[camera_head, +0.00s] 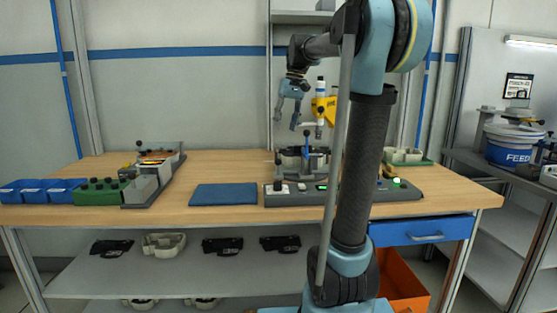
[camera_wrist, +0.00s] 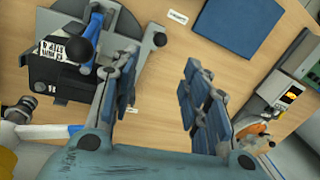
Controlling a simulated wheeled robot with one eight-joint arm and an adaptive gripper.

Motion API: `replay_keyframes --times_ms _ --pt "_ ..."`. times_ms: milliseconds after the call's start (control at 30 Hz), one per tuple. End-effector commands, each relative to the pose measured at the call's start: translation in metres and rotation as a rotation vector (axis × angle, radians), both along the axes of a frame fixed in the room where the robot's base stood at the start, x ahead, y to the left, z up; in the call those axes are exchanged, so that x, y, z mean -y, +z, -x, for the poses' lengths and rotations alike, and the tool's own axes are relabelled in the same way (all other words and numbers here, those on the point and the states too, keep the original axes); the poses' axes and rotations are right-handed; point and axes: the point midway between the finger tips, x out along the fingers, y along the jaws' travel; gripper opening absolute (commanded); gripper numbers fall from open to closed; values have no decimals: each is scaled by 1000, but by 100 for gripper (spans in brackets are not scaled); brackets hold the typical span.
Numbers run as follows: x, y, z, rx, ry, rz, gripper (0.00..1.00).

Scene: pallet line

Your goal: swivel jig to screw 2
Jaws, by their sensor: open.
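The jig (camera_head: 290,163) sits on a grey base on the workbench in the head view, partly hidden by my arm. In the wrist view the jig (camera_wrist: 60,78) is at the upper left, a dark fixture with a label, a blue lever (camera_wrist: 90,38) and a black ball knob (camera_wrist: 78,51). My gripper (camera_wrist: 160,98) is open and empty. Its left finger overlaps the jig's edge in the wrist view. In the head view my gripper (camera_head: 288,117) hangs above the jig, fingers down, apart from it. I cannot make out the individual screws.
A white and yellow driver tool (camera_head: 320,105) stands just right of my gripper. A blue mat (camera_head: 223,194) lies left of the jig's base. Blue bins (camera_head: 40,191) and a green holder (camera_head: 101,191) are at the bench's left. Bare wood lies around the mat.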

Motion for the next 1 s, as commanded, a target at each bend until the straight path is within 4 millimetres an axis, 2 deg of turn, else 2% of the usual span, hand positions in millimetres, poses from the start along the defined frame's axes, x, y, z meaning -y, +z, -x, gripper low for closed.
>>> replay_keyframes --times_ms 100,600,800,1000 --pt "-4 -22 1 0 0 0 42" --pt "-19 -106 4 1 0 0 42" --pt "-23 -126 5 1 -1 0 42" --pt "-25 -133 5 1 -1 0 42"
